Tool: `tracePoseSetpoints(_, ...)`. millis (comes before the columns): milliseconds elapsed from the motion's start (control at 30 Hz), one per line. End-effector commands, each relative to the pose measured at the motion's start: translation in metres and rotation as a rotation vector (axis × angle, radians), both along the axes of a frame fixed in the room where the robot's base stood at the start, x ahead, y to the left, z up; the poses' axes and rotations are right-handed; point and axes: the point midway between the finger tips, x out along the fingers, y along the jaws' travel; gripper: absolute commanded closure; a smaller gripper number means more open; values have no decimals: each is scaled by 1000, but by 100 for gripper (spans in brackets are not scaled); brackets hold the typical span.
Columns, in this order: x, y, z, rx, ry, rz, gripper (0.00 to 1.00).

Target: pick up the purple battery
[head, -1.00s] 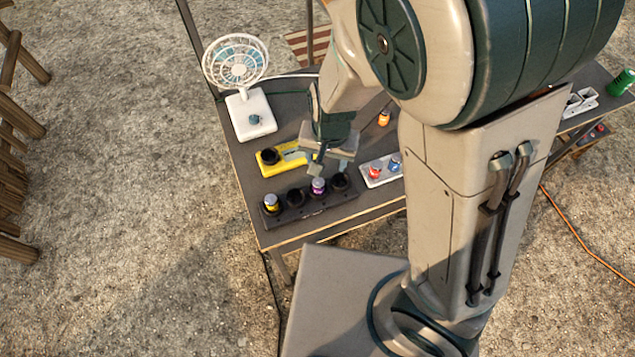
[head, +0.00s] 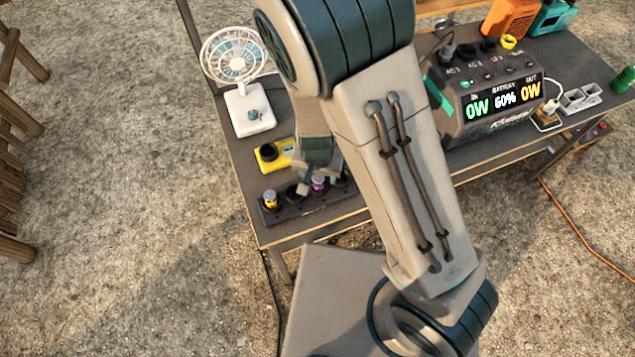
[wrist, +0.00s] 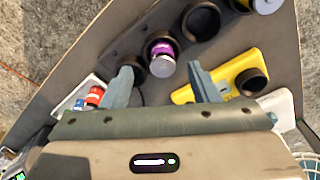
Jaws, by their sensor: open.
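The purple battery (head: 318,184) stands upright in a black holder (head: 312,208) near the front edge of the table. In the wrist view, the purple battery (wrist: 162,50) shows its silver top between my two fingertips, slightly beyond them. My gripper (wrist: 158,72) is open and empty, with a finger to each side of the battery; I cannot tell whether either touches it. In the head view, my gripper (head: 317,184) is right at the battery, partly hidden by my arm.
A yellow battery (head: 270,200) stands in the holder's left end, with empty sockets beside the purple one. Close by are a yellow device (head: 270,160), a white fan (head: 240,100) and a white tray (wrist: 95,85) with red and blue batteries. A power station (head: 490,95) stands right.

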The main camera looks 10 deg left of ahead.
Motion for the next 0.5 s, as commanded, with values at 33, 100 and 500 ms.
tracePoseSetpoints(33, 2, -1, -6, -3, 2, -3, 45)
tracePoseSetpoints(100, 6, 0, -15, -3, 2, -2, 45)
tracePoseSetpoints(500, 13, 3, -45, 0, 0, -1, 45)
